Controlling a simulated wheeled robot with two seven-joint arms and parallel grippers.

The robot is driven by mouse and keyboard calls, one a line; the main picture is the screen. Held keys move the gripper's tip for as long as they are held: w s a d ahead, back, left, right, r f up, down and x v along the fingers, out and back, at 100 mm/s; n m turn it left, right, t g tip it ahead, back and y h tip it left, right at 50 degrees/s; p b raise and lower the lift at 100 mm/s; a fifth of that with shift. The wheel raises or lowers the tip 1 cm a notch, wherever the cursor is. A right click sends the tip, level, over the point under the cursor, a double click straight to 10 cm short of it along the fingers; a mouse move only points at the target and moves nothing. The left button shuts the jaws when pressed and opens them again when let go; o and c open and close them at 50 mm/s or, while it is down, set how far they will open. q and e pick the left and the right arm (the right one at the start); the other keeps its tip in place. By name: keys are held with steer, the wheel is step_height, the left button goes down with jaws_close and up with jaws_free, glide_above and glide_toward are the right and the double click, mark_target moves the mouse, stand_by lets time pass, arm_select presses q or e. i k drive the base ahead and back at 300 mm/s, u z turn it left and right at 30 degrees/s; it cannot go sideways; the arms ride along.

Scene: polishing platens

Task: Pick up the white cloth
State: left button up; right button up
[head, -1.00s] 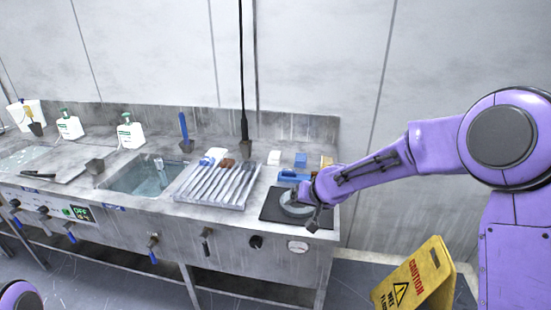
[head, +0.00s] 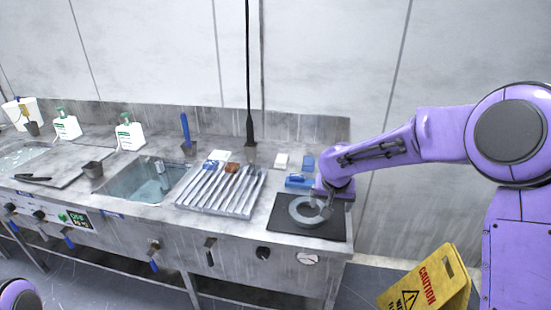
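Two small white things could be the white cloth, and I cannot tell which is: a white piece (head: 217,155) behind the slatted rack, and a white block-like piece (head: 281,160) at the back of the counter, right of the black pole. My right gripper (head: 325,208) is low over the grey ring-shaped platen (head: 297,216) on the black mat, apart from both white pieces. It is small and partly merged with the platen, so its opening and any contact are unclear. My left gripper is out of view.
The slatted metal rack (head: 207,202) stands left of the black mat (head: 285,226). Blue blocks (head: 297,181) lie behind the platen. A sink (head: 150,182), white bottles (head: 129,132) and a black vertical pole (head: 249,100) are further left. A yellow caution sign (head: 428,283) stands right of the counter.

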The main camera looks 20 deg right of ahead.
mark_target(281, 160)
steer(key=i, duration=1.3)
